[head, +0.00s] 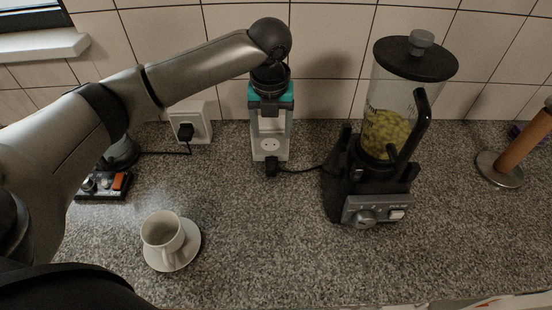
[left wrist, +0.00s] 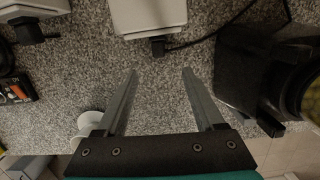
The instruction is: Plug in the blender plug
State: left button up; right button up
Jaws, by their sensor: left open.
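The blender (head: 365,190) stands right of centre, with a black base, a clear jar of green pieces and a black lid. Its black cable runs left to a black plug (head: 271,168) at the near edge of a white socket box (head: 270,154). The plug (left wrist: 158,47) also shows at the box's edge (left wrist: 150,18) in the left wrist view; I cannot tell whether its pins are seated. My left gripper (head: 271,128) points down over the socket box in the head view. In the left wrist view its fingers (left wrist: 160,72) are apart with only counter between them. My right gripper is out of view.
A second white socket box (head: 200,112) at left holds a black plug (head: 186,132). A cup (head: 162,230) on a saucer (head: 190,250) stands front left. A dark device (head: 105,187) lies left, and a wooden-post holder (head: 500,178) stands right. The front middle counter is clear.

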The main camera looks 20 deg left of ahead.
pick_arm(q)
jog(key=b, duration=0.1)
send_near(271, 163)
notch_tip(271, 163, down, 5)
jog(key=shift+w+d, duration=0.1)
jog(key=shift+w, duration=0.05)
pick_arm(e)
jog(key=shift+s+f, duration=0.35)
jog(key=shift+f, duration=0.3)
pick_arm(q)
jog(key=shift+w+a+f+b, duration=0.15)
jog(key=shift+w+f, duration=0.05)
jog(key=shift+f, duration=0.65)
jog(key=shift+w+a+f+b, duration=0.1)
jog(key=shift+w+f+b, duration=0.1)
jog(key=shift+f, duration=0.65)
jog(key=shift+w+a+f+b, duration=0.15)
jog(key=shift+f, duration=0.7)
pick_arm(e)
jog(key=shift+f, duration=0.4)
pick_arm(q)
grip_shut()
